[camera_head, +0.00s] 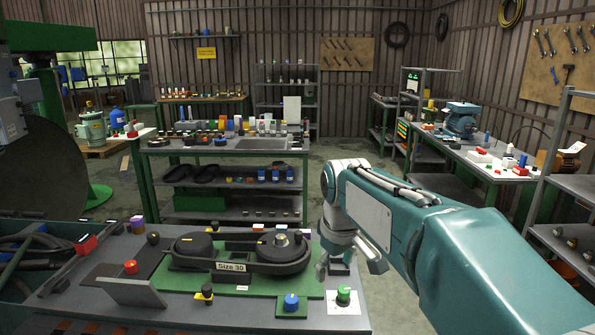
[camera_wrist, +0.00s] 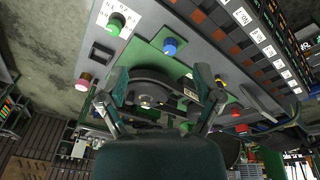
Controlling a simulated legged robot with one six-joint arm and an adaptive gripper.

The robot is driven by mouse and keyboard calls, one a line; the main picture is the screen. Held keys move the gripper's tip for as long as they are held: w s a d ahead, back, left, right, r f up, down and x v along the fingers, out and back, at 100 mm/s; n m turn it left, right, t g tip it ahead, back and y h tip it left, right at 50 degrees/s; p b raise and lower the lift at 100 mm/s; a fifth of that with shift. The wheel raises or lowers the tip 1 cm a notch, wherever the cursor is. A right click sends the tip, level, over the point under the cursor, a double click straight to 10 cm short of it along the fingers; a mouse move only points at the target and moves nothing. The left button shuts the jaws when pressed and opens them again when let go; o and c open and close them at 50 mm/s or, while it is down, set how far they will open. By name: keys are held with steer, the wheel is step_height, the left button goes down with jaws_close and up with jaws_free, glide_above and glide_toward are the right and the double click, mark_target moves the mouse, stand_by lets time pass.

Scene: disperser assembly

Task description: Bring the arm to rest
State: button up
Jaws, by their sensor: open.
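My gripper (camera_head: 348,264) hangs at the right end of the near bench in the head view, beside the disperser assembly. It also shows in the wrist view (camera_wrist: 162,84), with its two fingers spread and nothing seen between them but the bench beyond. The disperser assembly (camera_head: 235,253) has two round black parts in a black holder labelled "Size 30", on a green board (camera_head: 180,285). A small grey metal piece sits on top of the right round part. The assembly shows beyond the fingers in the wrist view (camera_wrist: 150,85), partly hidden by them.
The near bench (camera_head: 120,245) also carries a blue knob (camera_head: 291,302), a green button (camera_head: 343,295), a red button (camera_head: 130,267) and a tilted grey plate (camera_head: 133,292). Open floor (camera_head: 350,150) lies beyond. Other benches with tools stand at the back and right.

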steer(key=s+d+f+m+t, duration=0.1)
steer(key=s+d+m, duration=0.1)
steer(key=s, duration=0.5)
steer(key=s+d+f+m+t, duration=0.1)
steer(key=s+d+f+m, duration=0.1)
steer(key=s, duration=0.6)
steer(key=s+d+f+m+t, duration=0.1)
steer(key=s+d+f+m, duration=0.1)
steer(key=s, duration=0.6)
steer(key=shift+d+m, duration=0.7)
steer(key=shift+d, duration=0.5)
